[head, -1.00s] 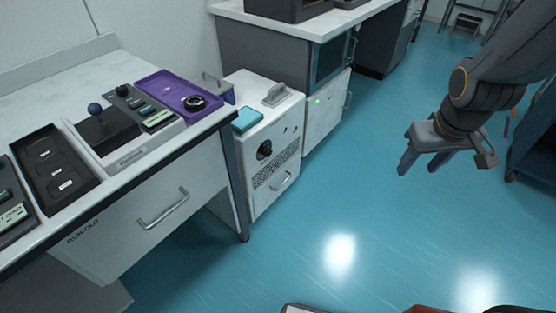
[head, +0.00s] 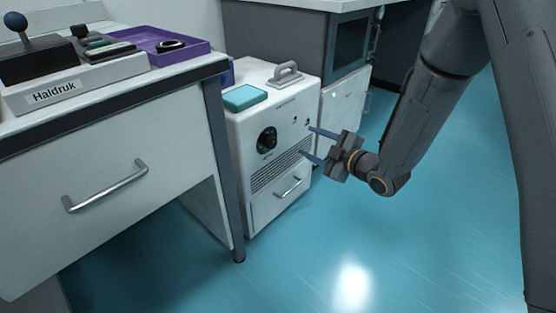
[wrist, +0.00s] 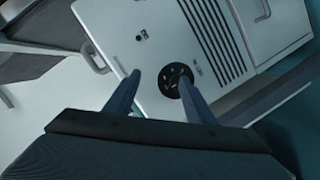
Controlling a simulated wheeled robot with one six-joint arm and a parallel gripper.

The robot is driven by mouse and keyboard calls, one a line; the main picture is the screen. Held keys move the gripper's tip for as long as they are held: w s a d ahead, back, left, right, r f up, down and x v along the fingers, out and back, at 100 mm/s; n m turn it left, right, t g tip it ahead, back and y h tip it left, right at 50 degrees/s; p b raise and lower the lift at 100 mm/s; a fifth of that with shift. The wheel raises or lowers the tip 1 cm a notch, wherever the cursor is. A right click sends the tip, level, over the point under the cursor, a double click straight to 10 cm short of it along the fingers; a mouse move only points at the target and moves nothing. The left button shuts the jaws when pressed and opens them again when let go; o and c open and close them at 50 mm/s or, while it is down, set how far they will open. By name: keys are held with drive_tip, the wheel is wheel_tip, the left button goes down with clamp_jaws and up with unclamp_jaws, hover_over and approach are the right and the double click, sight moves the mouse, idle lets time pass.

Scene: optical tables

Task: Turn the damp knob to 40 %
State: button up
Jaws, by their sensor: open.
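The black round knob (head: 267,139) sits on the front of a white floor-standing unit (head: 243,185). In the wrist view the knob (wrist: 176,79) has pale marks around it and is partly covered by my right finger. Its setting is too small to read. My gripper (head: 311,142) is open and empty, in front of the unit and to the right of the knob in the head view. Its fingers point toward the unit's front; in the wrist view my gripper (wrist: 160,88) has the knob close to its right fingertip. I cannot see any contact.
A teal block (head: 244,97) and a grey handle (head: 285,73) are on the unit's top. Below the knob are vent slots and a drawer handle (head: 288,188). A bench with a drawer (head: 110,190) stands left. The blue floor (head: 400,250) in front is clear.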

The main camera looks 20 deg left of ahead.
sight(274, 144)
drive_tip(key=a+f+n+y+b, duration=0.1)
drive_tip(key=a+b, duration=0.1)
drive_tip(key=a, duration=0.2)
drive_tip(key=a+f+n+g+y+b, duration=0.1)
drive_tip(key=a+b, duration=0.1)
drive_tip(key=a, duration=0.1)
drive_tip(key=a+f+n+y+b, duration=0.1)
drive_tip(key=a+f+b, duration=0.1)
drive_tip(key=a, duration=0.2)
drive_tip(key=shift+w+a+g+y, duration=0.25)
drive_tip(key=shift+a+g+y, duration=0.05)
drive_tip(key=shift+a, duration=0.05)
drive_tip(key=c, duration=1.1)
drive_tip(key=shift+o, duration=0.2)
